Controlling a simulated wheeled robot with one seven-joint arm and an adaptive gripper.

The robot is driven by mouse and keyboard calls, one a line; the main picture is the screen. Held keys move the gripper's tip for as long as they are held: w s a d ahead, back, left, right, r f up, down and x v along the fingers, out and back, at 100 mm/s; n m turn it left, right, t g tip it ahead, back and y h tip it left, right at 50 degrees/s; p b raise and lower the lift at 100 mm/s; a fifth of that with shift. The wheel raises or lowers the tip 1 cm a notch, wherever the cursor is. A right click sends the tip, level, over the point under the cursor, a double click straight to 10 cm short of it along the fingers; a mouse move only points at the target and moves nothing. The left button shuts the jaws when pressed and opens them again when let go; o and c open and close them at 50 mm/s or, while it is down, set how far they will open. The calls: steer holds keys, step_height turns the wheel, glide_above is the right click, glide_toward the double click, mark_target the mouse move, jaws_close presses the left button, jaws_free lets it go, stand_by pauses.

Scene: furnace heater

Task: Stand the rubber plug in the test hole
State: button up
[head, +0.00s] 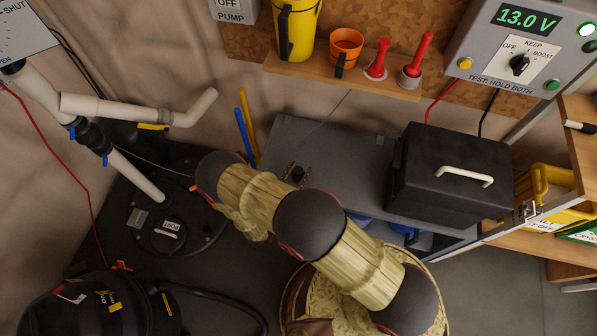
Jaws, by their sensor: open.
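Two red-handled pieces that look like plugs stand on the wooden shelf at the top. The right one (416,58) has a red handle on a grey, stopper-like base. I cannot tell for sure which is the rubber plug. A round cover (168,235) with a white handle and a small unreadable label lies on the dark floor plate at left. No open test hole can be made out. My arm crosses the middle of the view; my gripper is not visible, and the arm hides part of the floor.
The shelf (270,66) also holds a yellow jug (305,30) and an orange cup (346,42). A black case (450,170) sits on a grey bench at right. White pipes (130,108) and a black vacuum-like machine (95,305) crowd the left.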

steer(key=shift+r, duration=0.15)
steer(key=shift+s+a, duration=0.2)
steer(key=p+v, duration=0.3)
steer(key=v, duration=0.8)
steer(key=w+d+r+m+g, duration=0.1)
steer(key=d+r+m+g, duration=0.35)
steer(key=r, duration=0.45)
steer(key=w+d+r+m+g+h, duration=0.1)
steer(key=d+r+m+g, duration=0.2)
steer(key=r+m+g, duration=0.45)
steer(key=w+d+r+m+g, duration=0.15)
steer(key=d+r+m, duration=0.25)
steer(key=r, duration=0.7)
steer(key=s+d+r+m+t+y, duration=0.1)
steer(key=s+d+r+m+y, duration=0.2)
steer(key=r, duration=0.4)
steer(key=s+d+r+m+t+y, duration=0.1)
steer(key=s+d+r+m+y, duration=0.2)
steer(key=s+r+m, duration=0.3)
steer(key=s+d+r+m+t+y, duration=0.2)
steer(key=s+d+r+m+y, duration=0.1)
steer(key=r, duration=0.7)
steer(key=shift+s+d+r+m+y, duration=0.15)
steer(key=shift+s+r+m+y, duration=0.1)
steer(key=shift+s+m+y, duration=0.6)
